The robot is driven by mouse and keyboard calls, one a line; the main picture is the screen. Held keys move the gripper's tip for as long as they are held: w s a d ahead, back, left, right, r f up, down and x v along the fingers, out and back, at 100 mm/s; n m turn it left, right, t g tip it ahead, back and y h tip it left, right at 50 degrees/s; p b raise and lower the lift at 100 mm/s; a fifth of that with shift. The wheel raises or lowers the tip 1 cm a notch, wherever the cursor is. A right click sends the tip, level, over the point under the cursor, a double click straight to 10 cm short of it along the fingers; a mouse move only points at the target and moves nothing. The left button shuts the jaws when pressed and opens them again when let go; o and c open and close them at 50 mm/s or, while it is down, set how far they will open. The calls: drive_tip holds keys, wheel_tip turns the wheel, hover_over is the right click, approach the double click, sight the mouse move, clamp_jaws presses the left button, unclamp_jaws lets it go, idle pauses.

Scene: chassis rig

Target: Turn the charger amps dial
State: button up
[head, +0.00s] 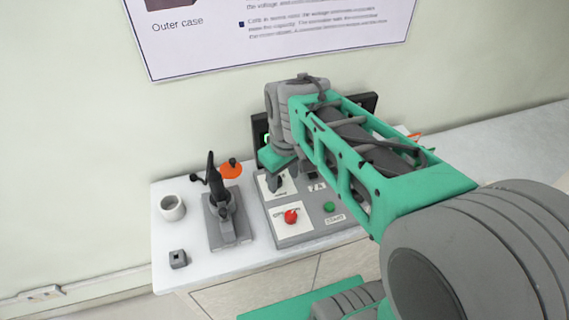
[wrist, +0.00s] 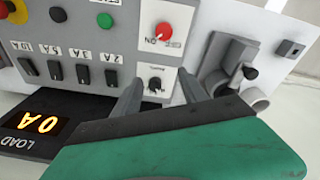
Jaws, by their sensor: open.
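The dial (wrist: 155,84) is a small black knob on a white plate of the grey control panel (wrist: 112,20). In the wrist view it shows between the two grey fingers of my gripper (wrist: 160,76), which are apart with nothing held. I cannot tell whether a finger touches it, and its label is too small to read. In the head view my gripper (head: 277,184) is over the white plate at the panel's far left and hides most of the dial. A black display (wrist: 42,125) marked LOAD reads 0 A in orange.
A red knob (head: 291,217) and a green button (head: 329,208) sit on the panel's near part. Several black switches (wrist: 83,75) form a row beside the dial. A joystick-like device (head: 226,215), a white cup (head: 172,208) and a small grey block (head: 178,260) stand left.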

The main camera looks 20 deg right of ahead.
drive_tip(key=w+n+p, duration=0.1)
drive_tip(key=w+n, duration=0.1)
drive_tip(key=w, duration=0.1)
drive_tip(key=w+n+g+p, duration=0.1)
drive_tip(key=w+n, duration=0.1)
drive_tip(key=w, duration=0.2)
drive_tip(key=shift+d+f+g, duration=0.15)
drive_tip(key=shift+g, duration=0.15)
wheel_tip(320, 180, down, 8)
drive_tip(key=shift+r+p, duration=0.1)
drive_tip(key=shift+p, duration=0.35)
drive_tip(key=shift+c, duration=0.5)
clamp_jaws()
